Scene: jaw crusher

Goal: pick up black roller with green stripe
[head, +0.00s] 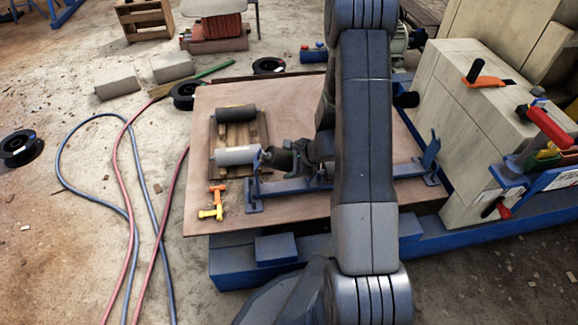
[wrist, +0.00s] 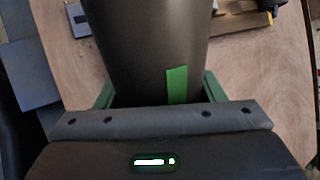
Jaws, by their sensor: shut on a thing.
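In the wrist view a dark, near-black roller (wrist: 145,50) with a green stripe (wrist: 177,85) fills the middle. My gripper (wrist: 158,92) is shut on it, with a green finger on each side. In the head view my arm comes down over the wooden board, and its dark end shows low beside the pallet. The arm hides much of this area, and I cannot make out the held roller clearly there. A dark roller (head: 236,112) and a pale grey roller (head: 236,155) lie on the pallet (head: 224,132).
The board (head: 200,180) carries a blue bracket frame (head: 285,188) and an orange and yellow tool (head: 213,205). The beige crusher (head: 450,120) stands at right. Hoses (head: 125,200) and black spools (head: 20,145) lie on the ground at left.

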